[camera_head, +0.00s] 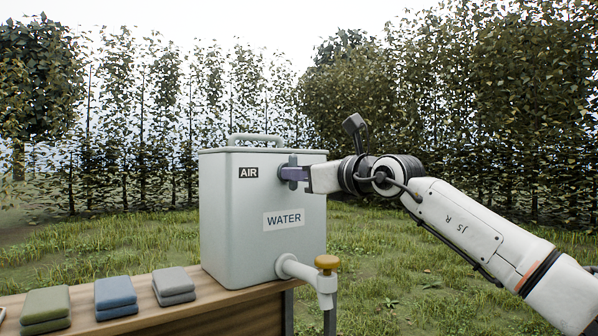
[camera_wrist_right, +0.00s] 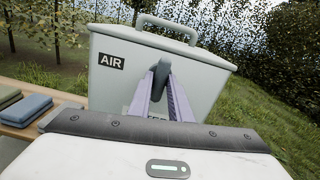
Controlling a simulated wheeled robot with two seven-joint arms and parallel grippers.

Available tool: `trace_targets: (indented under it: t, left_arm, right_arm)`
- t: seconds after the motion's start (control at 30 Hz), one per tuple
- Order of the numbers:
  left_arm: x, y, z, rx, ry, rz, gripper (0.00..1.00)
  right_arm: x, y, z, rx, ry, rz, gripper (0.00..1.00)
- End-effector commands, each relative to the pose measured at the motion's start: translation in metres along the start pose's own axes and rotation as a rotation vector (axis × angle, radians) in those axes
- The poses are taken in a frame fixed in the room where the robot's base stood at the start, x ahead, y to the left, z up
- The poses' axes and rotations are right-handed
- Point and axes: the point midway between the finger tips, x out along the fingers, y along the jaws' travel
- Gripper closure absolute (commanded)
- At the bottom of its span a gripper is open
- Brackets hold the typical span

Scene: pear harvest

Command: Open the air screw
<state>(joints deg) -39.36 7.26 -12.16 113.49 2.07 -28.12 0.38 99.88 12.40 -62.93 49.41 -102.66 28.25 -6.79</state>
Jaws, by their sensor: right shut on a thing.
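The air screw (camera_head: 292,160) is a small grey wing-shaped knob on the upper front of a pale grey-green water container (camera_head: 230,215), right of the "AIR" label (camera_head: 249,172). My right gripper (camera_head: 290,173) comes in from the right and is shut on the screw. In the right wrist view, the screw (camera_wrist_right: 160,72) stands upright between the two purple-grey fingers (camera_wrist_right: 160,95), which hide its lower part. My left gripper is not in view.
The container stands on a wooden table (camera_head: 180,308). A white spout with a yellow tap knob (camera_head: 327,263) sticks out below my right arm. Folded cloths in green (camera_head: 45,305), blue (camera_head: 116,293) and grey (camera_head: 174,281) lie to the left. Grass and trellised trees are behind.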

Motion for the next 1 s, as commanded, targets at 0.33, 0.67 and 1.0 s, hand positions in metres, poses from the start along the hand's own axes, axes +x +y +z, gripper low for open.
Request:
trace_targets:
  t: [0.33,0.67,1.0]
  left_arm:
    - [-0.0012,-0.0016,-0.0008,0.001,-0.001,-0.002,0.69]
    - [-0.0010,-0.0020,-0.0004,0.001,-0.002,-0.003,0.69]
    - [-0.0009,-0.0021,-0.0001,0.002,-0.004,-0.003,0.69]
  right_arm:
    - [0.0000,-0.0003,-0.0004,-0.088,0.001,-0.001,1.00]
    - [0.0000,-0.0003,-0.0009,-0.093,0.002,-0.001,1.00]
    - [0.0001,-0.0002,-0.0008,-0.088,0.002,-0.001,0.62]
